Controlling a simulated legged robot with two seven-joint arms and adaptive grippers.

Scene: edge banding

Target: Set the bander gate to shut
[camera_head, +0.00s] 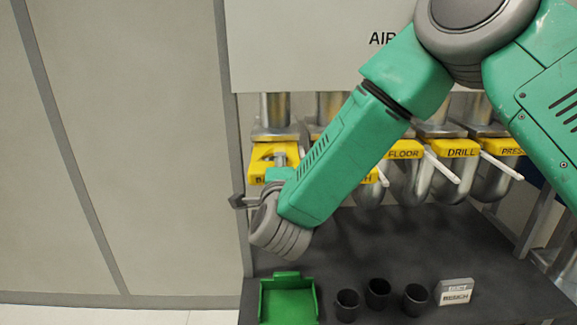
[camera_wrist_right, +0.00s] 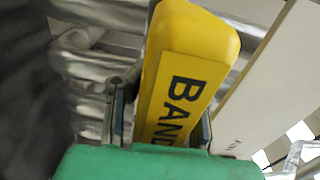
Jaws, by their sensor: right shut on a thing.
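The bander gate (camera_head: 262,163) is the leftmost yellow block in the head view, below a metal pipe. Its lettering is mostly hidden there by my right arm. In the right wrist view the yellow block (camera_wrist_right: 185,75) shows large black letters "BAND", the rest cut off. My right gripper (camera_wrist_right: 160,115) has a finger on each side of the block and is shut on it. In the head view my right forearm crosses from the upper right, and one dark finger shows left of the wrist. Whether the gate is open or shut I cannot tell. My left gripper is not in view.
More yellow gates, FLOOR (camera_head: 404,150), DRILL (camera_head: 462,153) and PRESS (camera_head: 508,149), stand to the right, with pale bars sticking out. Below, a dark bench (camera_head: 420,245) holds a green tray (camera_head: 289,308), three black cups (camera_head: 378,292) and a small BENCH sign (camera_head: 456,293).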

